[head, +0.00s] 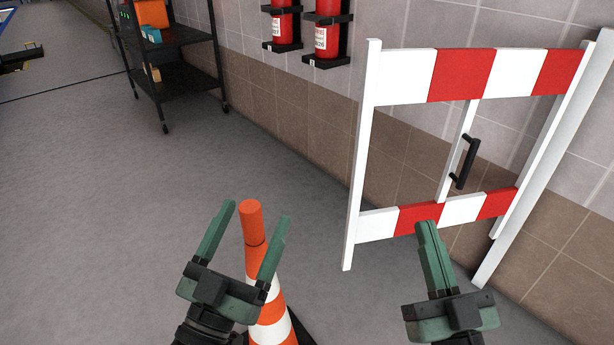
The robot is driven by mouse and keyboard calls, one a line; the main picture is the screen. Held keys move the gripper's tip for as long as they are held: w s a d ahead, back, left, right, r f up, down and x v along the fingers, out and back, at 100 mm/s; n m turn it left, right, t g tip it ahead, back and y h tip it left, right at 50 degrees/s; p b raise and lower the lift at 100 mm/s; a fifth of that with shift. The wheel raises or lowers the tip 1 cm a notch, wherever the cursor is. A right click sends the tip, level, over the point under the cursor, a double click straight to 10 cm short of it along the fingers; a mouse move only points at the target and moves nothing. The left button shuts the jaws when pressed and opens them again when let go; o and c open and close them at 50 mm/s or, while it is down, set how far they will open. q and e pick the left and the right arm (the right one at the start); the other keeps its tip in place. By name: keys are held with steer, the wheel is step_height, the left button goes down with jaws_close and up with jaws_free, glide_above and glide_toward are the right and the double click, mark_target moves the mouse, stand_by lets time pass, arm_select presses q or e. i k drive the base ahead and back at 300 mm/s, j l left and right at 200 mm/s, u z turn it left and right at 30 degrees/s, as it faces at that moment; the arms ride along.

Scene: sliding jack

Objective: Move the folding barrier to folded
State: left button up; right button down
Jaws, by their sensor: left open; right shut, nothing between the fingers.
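The folding barrier (461,75) stands on the right in the head view, near the tiled wall. It has white posts and two red-and-white striped rails. A black handle (466,162) sits on its slim middle upright. The panel stands out from another white post at the right edge. My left gripper (249,225) is open, its two green fingers pointing up, with the top of a traffic cone showing between them in the picture. My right gripper (428,226) is shut and empty, its fingertips overlapping the lower rail in the picture, below and left of the handle. I cannot tell if it touches the barrier.
An orange-and-white traffic cone (269,314) stands at the bottom centre, partly hidden by my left gripper. Fire extinguishers (327,30) hang on the wall. A black wheeled shelf (178,83) stands at the upper left.

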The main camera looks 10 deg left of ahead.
mark_target(393, 75)
steer(key=i+l+u, duration=0.1)
steer(key=u, duration=0.35)
steer(key=i+l+u, duration=0.2)
steer(key=u, duration=0.25)
steer(key=i, duration=0.1)
